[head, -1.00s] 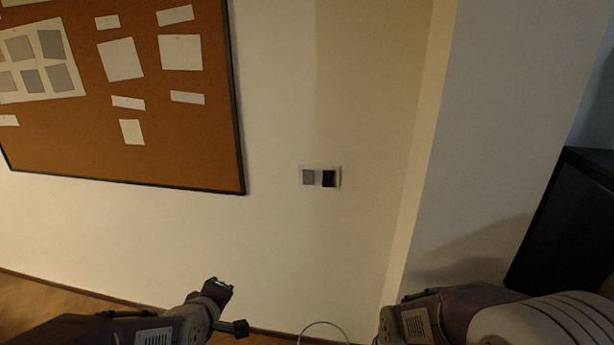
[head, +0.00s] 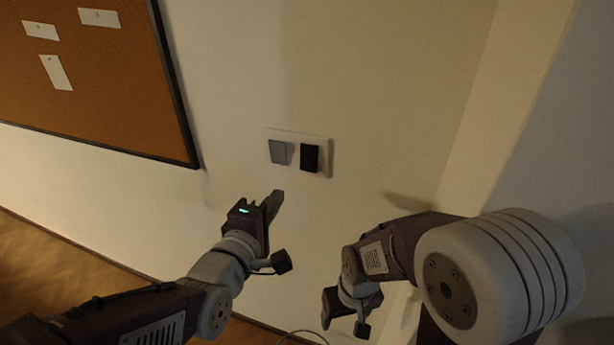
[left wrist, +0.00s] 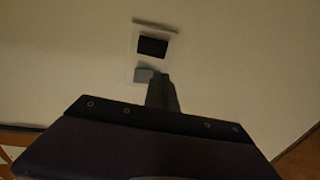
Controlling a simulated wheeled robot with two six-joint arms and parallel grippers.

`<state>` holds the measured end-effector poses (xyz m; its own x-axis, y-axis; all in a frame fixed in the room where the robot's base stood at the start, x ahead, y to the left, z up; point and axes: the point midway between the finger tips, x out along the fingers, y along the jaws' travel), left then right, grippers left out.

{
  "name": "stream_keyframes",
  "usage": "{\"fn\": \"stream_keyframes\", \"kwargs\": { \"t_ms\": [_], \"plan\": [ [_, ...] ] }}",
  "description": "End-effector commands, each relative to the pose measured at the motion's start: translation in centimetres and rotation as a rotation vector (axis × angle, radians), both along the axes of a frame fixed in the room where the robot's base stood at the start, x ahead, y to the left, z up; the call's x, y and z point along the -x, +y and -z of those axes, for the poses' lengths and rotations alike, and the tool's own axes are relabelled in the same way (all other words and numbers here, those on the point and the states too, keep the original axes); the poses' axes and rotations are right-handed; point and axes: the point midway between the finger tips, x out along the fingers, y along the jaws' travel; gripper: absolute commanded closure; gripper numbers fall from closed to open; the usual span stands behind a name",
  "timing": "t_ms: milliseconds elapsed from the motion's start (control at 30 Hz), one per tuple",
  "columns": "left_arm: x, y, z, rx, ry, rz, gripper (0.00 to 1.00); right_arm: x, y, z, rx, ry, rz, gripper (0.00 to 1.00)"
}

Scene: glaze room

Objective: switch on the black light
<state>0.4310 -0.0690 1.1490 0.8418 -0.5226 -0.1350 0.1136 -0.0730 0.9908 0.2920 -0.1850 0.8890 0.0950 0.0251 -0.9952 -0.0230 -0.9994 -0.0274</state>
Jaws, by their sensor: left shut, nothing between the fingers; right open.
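A white wall plate (head: 293,137) carries two rocker switches, a grey one (head: 280,152) on the left and a black one (head: 309,158) on the right. In the left wrist view the black switch (left wrist: 152,47) shows clear, while my finger partly covers the grey switch (left wrist: 142,75). My left gripper (head: 277,196) is shut and empty, its tip just below the grey switch in the head view. I cannot tell its exact gap from the wall. My right gripper (head: 331,301) is low on the right, well below the plate; its fingers are small and dark.
A framed cork board (head: 90,85) with pinned papers hangs on the wall to the left. A wall corner (head: 495,120) juts out on the right, beside my right arm. The wall around the plate is bare. A thin cable (head: 300,333) shows at the bottom.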

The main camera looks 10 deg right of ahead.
Motion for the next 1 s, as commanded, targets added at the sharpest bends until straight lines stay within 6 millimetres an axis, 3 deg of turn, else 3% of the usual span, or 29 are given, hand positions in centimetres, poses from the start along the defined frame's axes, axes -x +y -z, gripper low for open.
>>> {"fn": "stream_keyframes", "kwargs": {
  "t_ms": [200, 533, 667, 1000],
  "plan": [
    [1.0, -1.4, 0.9, 0.002, -0.002, 0.039, 1.0, 0.0, 0.0, 1.0, 0.0, 0.0, 0.0, 0.3],
    [0.7, -1.6, 0.8, 0.001, -0.002, 0.038, 1.0, 0.0, 0.0, 0.8, 0.0, 0.0, 0.0, 0.3],
    [-0.8, -2.5, 1.1, -0.001, 0.0, 0.037, 1.0, 0.0, 0.0, 0.6, 0.0, 0.0, 0.0, 0.3],
    [-6.9, -6.7, 2.0, -0.001, 0.0, 0.038, 1.0, 0.0, 0.0, -0.6, 0.0, 0.0, 0.0, 0.3]
  ]
}}
